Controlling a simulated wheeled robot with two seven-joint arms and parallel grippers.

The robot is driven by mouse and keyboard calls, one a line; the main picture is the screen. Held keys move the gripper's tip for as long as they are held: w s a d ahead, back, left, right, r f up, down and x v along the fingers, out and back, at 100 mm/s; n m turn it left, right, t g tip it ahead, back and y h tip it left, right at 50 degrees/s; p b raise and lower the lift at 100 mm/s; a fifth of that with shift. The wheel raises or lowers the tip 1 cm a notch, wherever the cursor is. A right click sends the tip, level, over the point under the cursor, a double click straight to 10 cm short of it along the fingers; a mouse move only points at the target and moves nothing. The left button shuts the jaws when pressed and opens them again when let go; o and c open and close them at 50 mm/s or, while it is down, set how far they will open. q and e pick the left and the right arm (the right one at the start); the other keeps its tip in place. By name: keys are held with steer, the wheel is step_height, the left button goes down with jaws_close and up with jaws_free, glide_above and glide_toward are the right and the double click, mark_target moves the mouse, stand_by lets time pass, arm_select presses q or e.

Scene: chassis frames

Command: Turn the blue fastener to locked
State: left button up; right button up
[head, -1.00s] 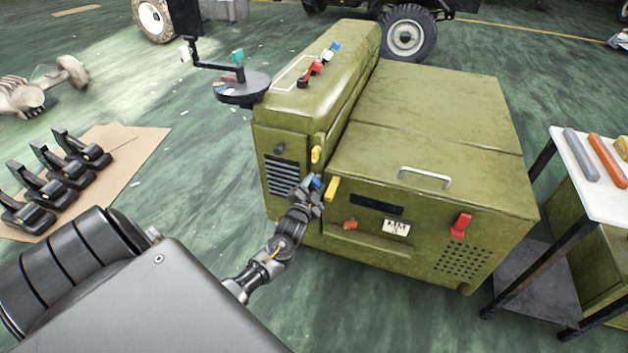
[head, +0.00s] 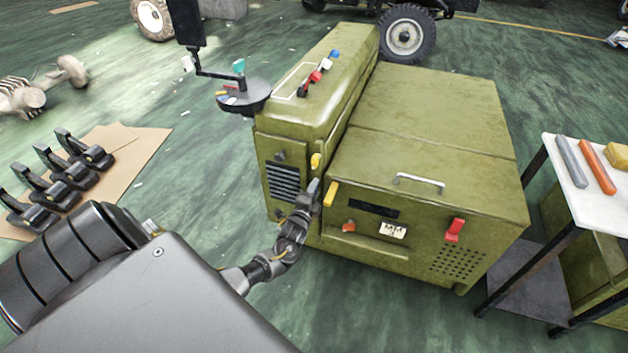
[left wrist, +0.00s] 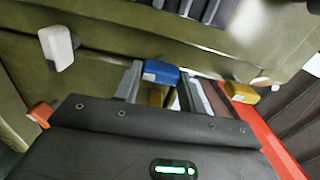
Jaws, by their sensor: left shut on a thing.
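The blue fastener (left wrist: 160,73) shows in the left wrist view, between the fingers of my left gripper (left wrist: 160,90). The gripper is shut on it. In the head view my left gripper (head: 313,188) is at the front of the olive-green chassis unit (head: 440,140), near the corner between its narrow and wide parts. The gripper hides the fastener there. A yellow fastener (head: 316,161) sits just above and another yellow one (head: 330,194) just to the right. My right gripper is not in view.
A white-topped stand (head: 570,150) is at right. A round dark tray (head: 243,95) is at upper left. Black clamps (head: 62,165) lie at left.

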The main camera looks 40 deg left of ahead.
arm_select(q)
steer(key=shift+m, duration=0.4)
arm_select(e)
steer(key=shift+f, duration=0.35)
arm_select(q)
steer(key=o, duration=0.7)
steer(key=p+v, duration=0.2)
steer(key=v, duration=0.8)
steer(key=shift+s+d, duration=0.2)
steer(key=shift+s, duration=0.15)
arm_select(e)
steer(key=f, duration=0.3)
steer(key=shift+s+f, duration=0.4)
